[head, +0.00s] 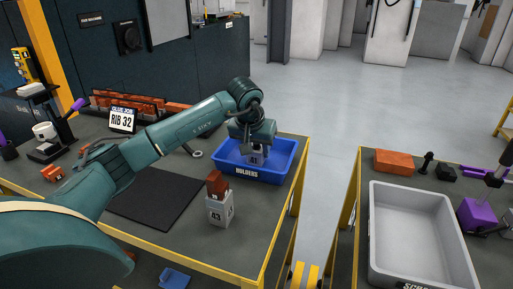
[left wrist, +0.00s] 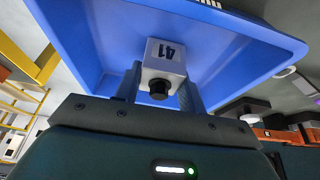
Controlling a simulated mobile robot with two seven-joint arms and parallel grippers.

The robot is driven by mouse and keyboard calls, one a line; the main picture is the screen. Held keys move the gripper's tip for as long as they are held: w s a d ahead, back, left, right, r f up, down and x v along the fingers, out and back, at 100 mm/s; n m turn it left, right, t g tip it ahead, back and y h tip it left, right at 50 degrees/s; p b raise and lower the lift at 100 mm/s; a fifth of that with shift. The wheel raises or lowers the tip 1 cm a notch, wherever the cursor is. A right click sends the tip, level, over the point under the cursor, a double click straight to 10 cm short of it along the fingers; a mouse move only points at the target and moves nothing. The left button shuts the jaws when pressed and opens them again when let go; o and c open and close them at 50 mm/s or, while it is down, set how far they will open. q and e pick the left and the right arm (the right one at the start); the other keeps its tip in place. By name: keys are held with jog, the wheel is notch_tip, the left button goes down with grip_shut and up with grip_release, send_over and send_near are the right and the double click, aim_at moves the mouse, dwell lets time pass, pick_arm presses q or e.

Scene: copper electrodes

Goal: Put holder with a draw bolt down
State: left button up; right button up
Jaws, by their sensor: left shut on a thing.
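My left gripper (head: 254,144) reaches over the blue bin labelled HOLDERS (head: 279,176). It is shut on a small grey holder (head: 256,157) and holds it within the bin's outline. In the left wrist view the holder (left wrist: 162,62) shows the number 41 and a dark round bolt end, between the two fingers (left wrist: 159,88). The blue bin (left wrist: 235,50) fills the space behind it. I cannot tell whether the holder touches the bin's floor. My right gripper is not clearly in view.
A grey holder marked A3 (head: 220,210) with a copper-brown block in it stands in front of the bin. A dark mat (head: 155,203) lies to its left. A grey scrap tray (head: 378,225) is on the right table.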

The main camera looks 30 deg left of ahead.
pick_arm(q)
jog(key=shift+r, duration=0.15)
jog(key=o, duration=1.2)
jog(key=shift+r, duration=0.3)
jog(key=v, duration=1.1)
jog(key=shift+s, duration=0.25)
jog(key=shift+d+r, duration=0.1)
